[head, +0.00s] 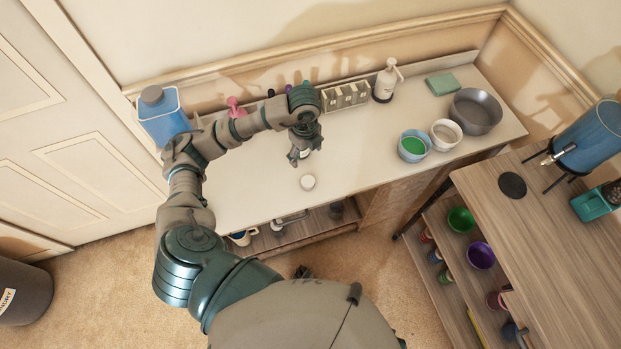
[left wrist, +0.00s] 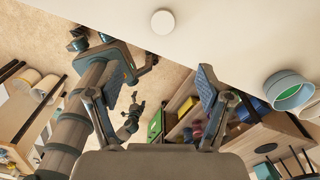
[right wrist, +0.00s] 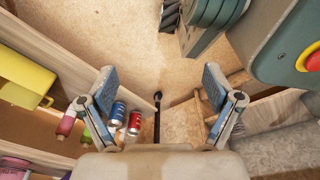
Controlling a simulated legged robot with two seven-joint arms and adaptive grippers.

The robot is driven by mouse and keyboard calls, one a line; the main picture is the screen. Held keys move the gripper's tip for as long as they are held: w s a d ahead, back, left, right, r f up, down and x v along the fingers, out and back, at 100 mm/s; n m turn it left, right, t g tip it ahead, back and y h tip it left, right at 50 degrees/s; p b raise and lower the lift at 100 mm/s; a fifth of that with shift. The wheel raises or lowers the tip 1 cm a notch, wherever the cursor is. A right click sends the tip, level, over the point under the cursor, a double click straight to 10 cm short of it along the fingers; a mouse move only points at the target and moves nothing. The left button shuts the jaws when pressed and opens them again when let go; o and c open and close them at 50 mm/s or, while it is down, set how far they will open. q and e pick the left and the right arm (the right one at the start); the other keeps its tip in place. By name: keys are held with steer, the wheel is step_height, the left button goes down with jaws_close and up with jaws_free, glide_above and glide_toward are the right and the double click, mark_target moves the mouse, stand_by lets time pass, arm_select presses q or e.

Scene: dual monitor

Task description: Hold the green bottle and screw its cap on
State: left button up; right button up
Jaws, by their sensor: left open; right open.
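A round white cap (head: 308,182) lies on the white tabletop near its front edge, apart from my grippers. It also shows in the left wrist view (left wrist: 162,22), beyond the fingertips. My left gripper (head: 300,156) is open above the table, just behind the cap in the head view. A small pale and green bit shows at its fingers. I cannot tell whether this is the green bottle, which is otherwise not clearly visible. My right gripper (right wrist: 158,76) is open and empty, low over the carpet beside shelves, away from the tabletop.
On the table (head: 255,185) stand a blue container (head: 160,118), a pump bottle (head: 386,82), a green-filled cup (head: 412,147), a white cup (head: 446,134) and a grey bowl (head: 476,111). A wooden shelf unit (head: 540,240) stands at right. The tabletop's front middle is mostly clear.

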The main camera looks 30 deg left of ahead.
arm_select(q)
steer(key=f, duration=0.1)
steer(key=b, duration=0.1)
glide_above(308, 181)
steer(key=f, duration=1.1)
steer(key=shift+s+d, duration=0.1)
steer(key=shift+d, duration=0.1)
steer(key=shift+a+f, duration=0.25)
steer(key=shift+a, duration=0.3)
steer(key=shift+d+f, duration=0.3)
steer(key=shift+f, duration=0.3)
steer(key=f, duration=0.3)
steer(key=shift+d+f+b, duration=0.25)
steer(key=shift+b, duration=0.1)
steer(key=shift+f, duration=0.2)
steer(key=shift+a, duration=0.35)
steer(key=shift+c, duration=1)
steer(key=c, duration=0.6)
steer(key=shift+d, duration=0.25)
steer(key=shift+c, duration=0.3)
arm_select(e)
steer(key=w+r, duration=0.1)
steer(key=w+a+r, duration=0.1)
steer(key=w+r, duration=0.1)
steer(key=shift+w+a+r, duration=0.15)
steer(key=shift+w+a, duration=0.15)
